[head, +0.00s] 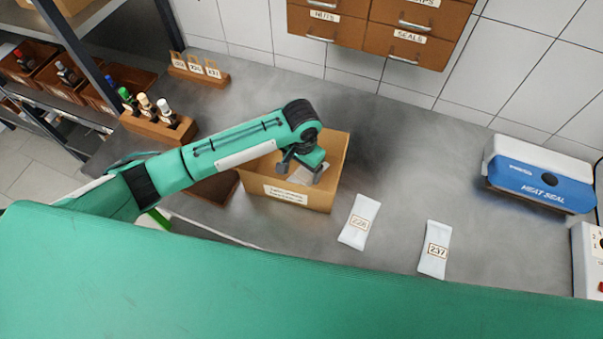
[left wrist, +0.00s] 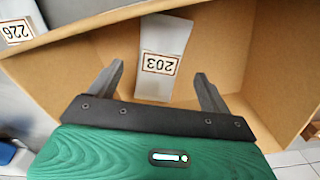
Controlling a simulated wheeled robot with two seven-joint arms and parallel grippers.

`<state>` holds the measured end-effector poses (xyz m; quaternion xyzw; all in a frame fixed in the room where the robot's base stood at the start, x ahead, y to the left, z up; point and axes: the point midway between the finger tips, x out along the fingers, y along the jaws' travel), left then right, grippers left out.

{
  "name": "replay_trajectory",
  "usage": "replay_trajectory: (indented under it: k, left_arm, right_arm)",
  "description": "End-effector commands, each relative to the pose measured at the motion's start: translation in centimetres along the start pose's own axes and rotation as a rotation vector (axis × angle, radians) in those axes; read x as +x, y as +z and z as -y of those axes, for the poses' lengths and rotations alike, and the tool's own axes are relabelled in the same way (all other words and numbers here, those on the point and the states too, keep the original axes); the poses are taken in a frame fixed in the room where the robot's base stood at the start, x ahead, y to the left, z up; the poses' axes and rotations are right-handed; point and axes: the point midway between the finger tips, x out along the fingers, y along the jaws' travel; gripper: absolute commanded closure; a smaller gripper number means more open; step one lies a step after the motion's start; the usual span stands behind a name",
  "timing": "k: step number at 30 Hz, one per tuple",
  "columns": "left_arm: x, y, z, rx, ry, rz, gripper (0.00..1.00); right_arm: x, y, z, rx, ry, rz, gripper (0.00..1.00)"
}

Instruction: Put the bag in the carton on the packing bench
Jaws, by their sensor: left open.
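The open cardboard carton (head: 291,197) stands on the grey packing bench (head: 390,135) in the head view, with a white label on its front. A white bag marked 203 (left wrist: 163,40) lies inside the carton, against its brown inner wall or floor; I cannot tell which. The bag partly shows in the head view (head: 300,176) below my gripper. My left gripper (head: 302,171) is over the carton opening. In the left wrist view its two fingers (left wrist: 160,85) are spread wide on either side of the bag, with gaps to it. My right gripper is not in view.
Two more white bags, one marked 226 (head: 359,222) and one marked 237 (head: 434,249), lie on the bench right of the carton. A blue heat sealer (head: 540,180) stands at far right. A wooden bottle rack (head: 160,125) stands left. Wooden drawers (head: 410,40) hang above.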

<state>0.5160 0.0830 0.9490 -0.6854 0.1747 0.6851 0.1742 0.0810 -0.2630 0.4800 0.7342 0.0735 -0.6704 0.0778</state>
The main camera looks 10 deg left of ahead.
Motion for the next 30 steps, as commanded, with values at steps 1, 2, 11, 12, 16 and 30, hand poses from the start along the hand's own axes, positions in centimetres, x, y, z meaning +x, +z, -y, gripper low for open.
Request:
replay_trajectory:
  k: [1, 2, 11, 12, 16, 30]
  left_arm:
    - [-1.0, -0.1, 0.0, 0.001, -0.001, -0.005, 0.19]
    - [-1.7, -0.1, 0.0, 0.001, -0.001, -0.005, 0.19]
    - [-6.7, 0.0, 0.0, 0.0, -0.001, -0.002, 0.19]
    - [-7.0, 0.0, 0.0, 0.0, -0.001, -0.001, 0.19]
    - [-7.6, 0.0, 0.0, 0.0, -0.001, 0.001, 0.19]
    - [-7.7, 0.0, 0.0, 0.0, -0.001, 0.001, 0.19]
  right_arm:
    - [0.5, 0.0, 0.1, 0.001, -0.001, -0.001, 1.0]
    - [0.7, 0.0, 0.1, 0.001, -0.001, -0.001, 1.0]
    - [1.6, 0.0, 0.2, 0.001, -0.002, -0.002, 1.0]
    - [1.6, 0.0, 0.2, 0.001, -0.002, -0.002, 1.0]
    - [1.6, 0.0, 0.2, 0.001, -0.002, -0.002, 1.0]
    - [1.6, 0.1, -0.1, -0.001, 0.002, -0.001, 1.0]
